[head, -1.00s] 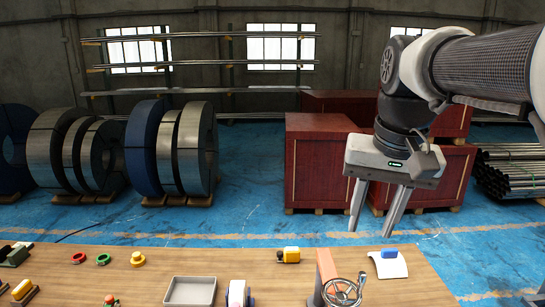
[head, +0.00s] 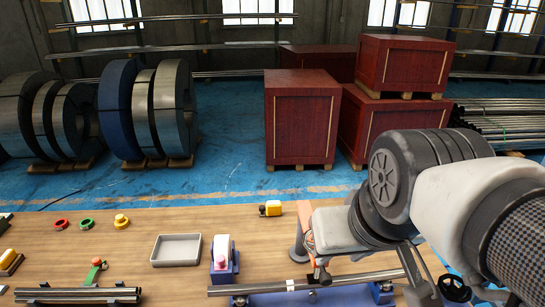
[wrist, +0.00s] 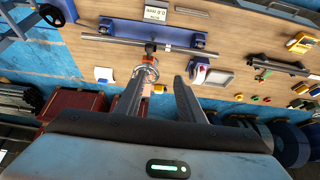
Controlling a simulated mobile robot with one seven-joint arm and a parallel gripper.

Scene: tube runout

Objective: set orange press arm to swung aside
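The orange press arm (head: 304,212) is mostly hidden behind my gripper in the head view, with only orange bits showing. In the head view the fingers are largely hidden by the hand.
A black handwheel (head: 454,288) is at the bench's right. A grey tray (head: 177,250), a blue block with a white roll (head: 224,262) and a yellow item (head: 271,208) sit to the left. A tube bundle (head: 78,295) is front left. Red crates (head: 302,118) stand behind the bench.

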